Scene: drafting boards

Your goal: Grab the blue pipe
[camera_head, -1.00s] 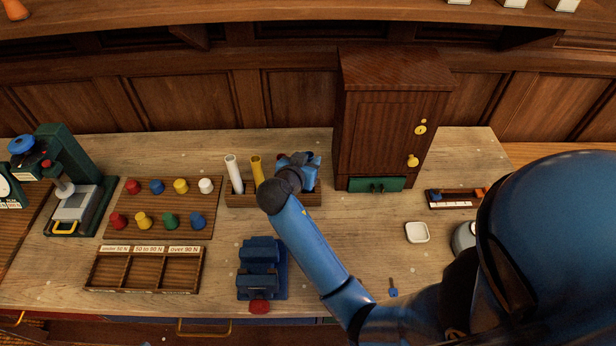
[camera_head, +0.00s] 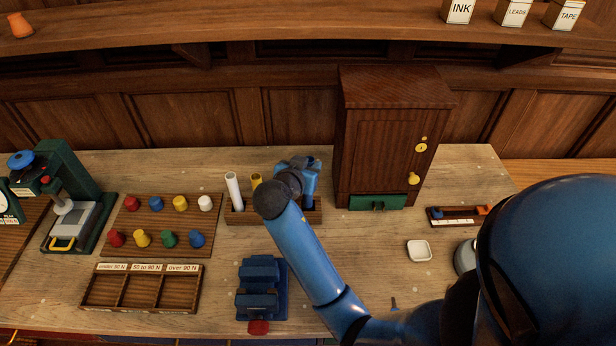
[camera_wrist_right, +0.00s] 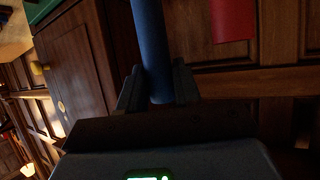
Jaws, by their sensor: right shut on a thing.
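My right gripper (camera_head: 308,172) is at the right end of the wooden pipe rack (camera_head: 236,216), seen from behind in the head view. In the right wrist view its two dark fingers (camera_wrist_right: 158,88) are shut on the blue pipe (camera_wrist_right: 150,45), which sits between them. In the head view I cannot clearly tell the pipe from my blue gripper. A white pipe (camera_head: 234,190) and a yellow pipe (camera_head: 256,180) stand in the rack to the left; my wrist partly covers the yellow one. A red pipe (camera_wrist_right: 232,18) shows beside the blue one in the wrist view. My left gripper is not in view.
A tall wooden cabinet (camera_head: 385,140) stands close to the right of my gripper. A board of coloured knobs (camera_head: 160,222), a sorting tray (camera_head: 142,290) and a blue fixture (camera_head: 262,285) lie left and in front. A white dish (camera_head: 419,251) is at the right.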

